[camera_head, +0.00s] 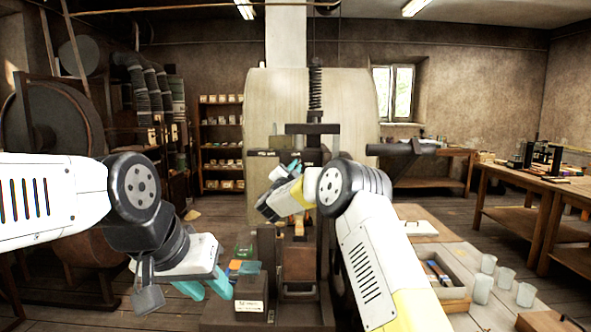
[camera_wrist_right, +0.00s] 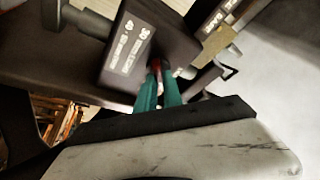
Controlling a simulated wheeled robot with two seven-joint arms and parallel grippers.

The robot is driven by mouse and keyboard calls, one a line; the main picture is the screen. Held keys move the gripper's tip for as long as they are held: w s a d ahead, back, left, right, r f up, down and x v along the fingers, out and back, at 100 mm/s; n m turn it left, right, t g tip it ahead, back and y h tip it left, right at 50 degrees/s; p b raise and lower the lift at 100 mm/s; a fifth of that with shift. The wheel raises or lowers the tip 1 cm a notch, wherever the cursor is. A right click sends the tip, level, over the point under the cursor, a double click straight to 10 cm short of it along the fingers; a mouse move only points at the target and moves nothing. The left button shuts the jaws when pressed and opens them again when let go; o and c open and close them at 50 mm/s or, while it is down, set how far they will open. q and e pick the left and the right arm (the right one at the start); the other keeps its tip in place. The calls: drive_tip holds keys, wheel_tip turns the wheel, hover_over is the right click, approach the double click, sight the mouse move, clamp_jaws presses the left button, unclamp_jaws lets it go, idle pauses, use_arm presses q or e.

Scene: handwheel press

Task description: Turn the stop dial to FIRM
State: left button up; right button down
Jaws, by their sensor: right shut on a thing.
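The press (camera_head: 327,215) stands upright in the middle of the head view. My right gripper (camera_head: 294,167) is at this plate. In the right wrist view its teal fingers (camera_wrist_right: 159,80) are close together on a small reddish piece (camera_wrist_right: 157,70), which looks like the stop dial; most of it is hidden, and its setting cannot be read. My left gripper (camera_head: 207,286) has its teal fingers apart and empty, low and left of the press.
A dark box with a white label (camera_head: 250,290) and coloured blocks (camera_head: 241,267) lie beside my left gripper. A tray (camera_head: 440,279) and several pale cups (camera_head: 483,288) stand on the table at the right. Workbenches (camera_head: 530,203) stand further right.

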drive_tip(key=m+g+h, duration=0.1)
drive_tip(key=m+g, duration=0.1)
drive_tip(key=m, duration=0.3)
drive_tip(key=m+g, duration=0.1)
drive_tip(key=m, duration=0.3)
drive_tip(key=shift+r+g, duration=0.1)
drive_tip(key=shift+g, duration=0.3)
drive_tip(key=shift+m, duration=0.4)
drive_tip(key=c, duration=1.5)
unclamp_jaws()
drive_tip(key=shift+s+a, duration=0.1)
drive_tip(key=v, duration=0.7)
drive_tip(key=shift+s+a, duration=0.1)
drive_tip(key=shift+s, duration=0.2)
drive_tip(key=shift+r, duration=0.1)
